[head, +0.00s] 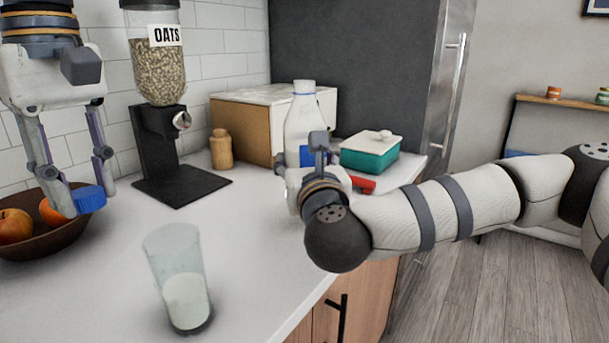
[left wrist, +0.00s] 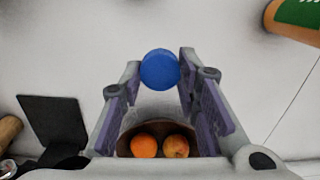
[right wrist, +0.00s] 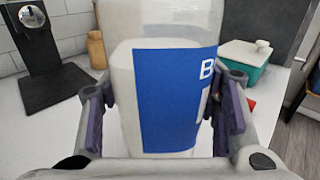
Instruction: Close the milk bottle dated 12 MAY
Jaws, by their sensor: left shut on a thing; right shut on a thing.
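The milk bottle (head: 303,115) stands upright on the counter, with a white body, a blue label and no cap seen on its neck. In the right wrist view its blue label (right wrist: 165,100) fills the middle; no date is readable. My right gripper (head: 307,168) is shut around the bottle's body, its fingers on either side. A blue cap (head: 90,199) is held in my left gripper (head: 75,190), above the counter near the fruit bowl. In the left wrist view the round cap (left wrist: 160,69) sits between the fingertips.
A glass of milk (head: 186,300) stands at the counter's front. A fruit bowl (head: 45,240) is at left, below my left gripper. The oats dispenser (head: 160,110), wooden shaker (head: 221,149), bread box (head: 240,132) and teal container (head: 370,157) stand behind. The counter between glass and bottle is clear.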

